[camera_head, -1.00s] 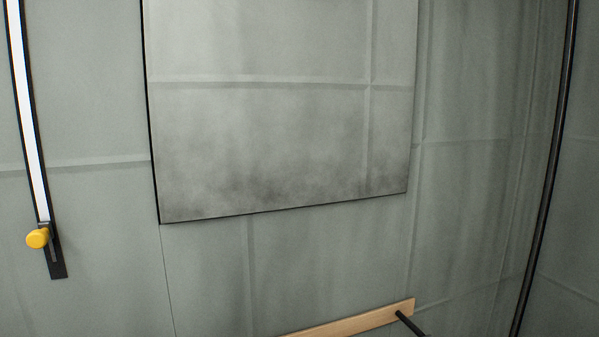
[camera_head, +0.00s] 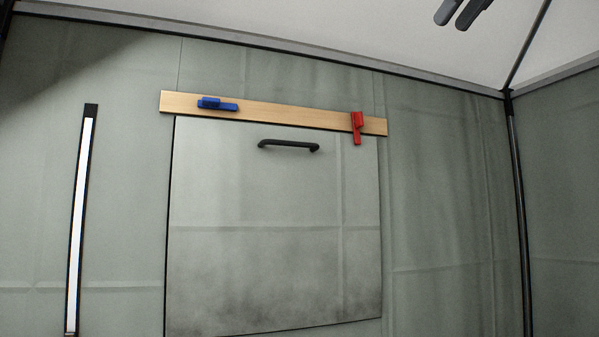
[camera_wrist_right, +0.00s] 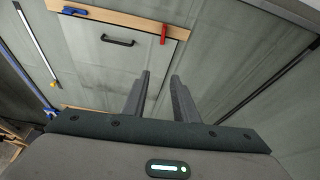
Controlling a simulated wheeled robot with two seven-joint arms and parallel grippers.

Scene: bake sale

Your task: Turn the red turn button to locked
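The red turn button (camera_head: 357,127) is on the right part of the wooden strip (camera_head: 280,114) along the panel's top edge. It stands upright, its lower end reaching past the strip over the panel (camera_head: 275,200). It also shows in the right wrist view (camera_wrist_right: 164,33). My right gripper (camera_head: 452,23) is at the top right in the head view, apart from the button. The right wrist view shows its two fingers (camera_wrist_right: 160,75) spread with nothing between them. My left gripper is not in view.
A blue turn button (camera_head: 217,104) lies level on the strip's left part. A black handle (camera_head: 289,146) is on the panel below the strip. A light bar (camera_head: 80,220) is at left, a dark pole (camera_head: 520,210) at right. The wall right of the panel is bare.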

